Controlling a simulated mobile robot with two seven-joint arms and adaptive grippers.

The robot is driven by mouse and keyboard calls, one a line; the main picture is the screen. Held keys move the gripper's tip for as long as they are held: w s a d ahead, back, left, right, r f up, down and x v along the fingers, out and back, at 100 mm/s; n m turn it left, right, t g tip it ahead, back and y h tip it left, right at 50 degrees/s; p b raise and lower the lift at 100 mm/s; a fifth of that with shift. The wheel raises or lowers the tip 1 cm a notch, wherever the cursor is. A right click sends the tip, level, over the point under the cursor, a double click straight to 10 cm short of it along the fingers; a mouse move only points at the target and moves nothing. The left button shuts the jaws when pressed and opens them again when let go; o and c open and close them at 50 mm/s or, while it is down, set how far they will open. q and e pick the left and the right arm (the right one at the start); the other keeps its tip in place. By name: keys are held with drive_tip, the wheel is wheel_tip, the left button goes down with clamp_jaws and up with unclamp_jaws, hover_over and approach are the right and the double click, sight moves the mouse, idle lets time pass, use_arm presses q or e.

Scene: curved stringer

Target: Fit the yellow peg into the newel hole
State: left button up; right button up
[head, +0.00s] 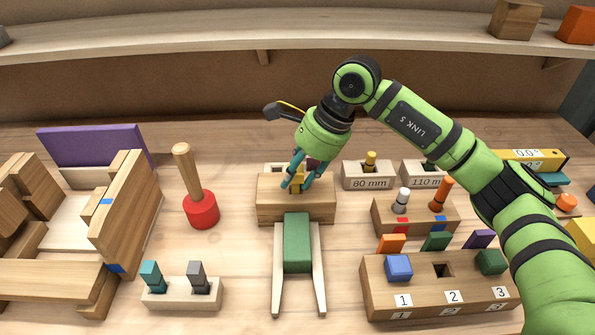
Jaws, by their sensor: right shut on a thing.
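My right gripper (298,180) is shut on a small yellow peg (297,184), largely hidden between the teal fingers. It points down at the top of a wooden block (295,210) in the middle of the bench. I cannot tell whether the peg's lower end is above or inside a hole there, and no newel hole shows clearly. My left gripper is not in view.
A red-headed mallet (201,208) stands left. A numbered block (440,290) is front right; a wooden stair assembly (125,215) is far left. My right arm covers much of the right side.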

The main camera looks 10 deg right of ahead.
drive_tip(key=shift+f, duration=0.4)
drive_tip(key=o, duration=1)
drive_tip(key=shift+o, duration=0.2)
drive_tip(key=shift+r, duration=0.1)
drive_tip(key=shift+d+r, duration=0.1)
drive_tip(key=shift+r, duration=0.1)
drive_tip(key=v, duration=1.1)
drive_tip(key=shift+d+r, duration=0.15)
drive_tip(key=shift+r, duration=0.05)
drive_tip(key=shift+s, duration=0.1)
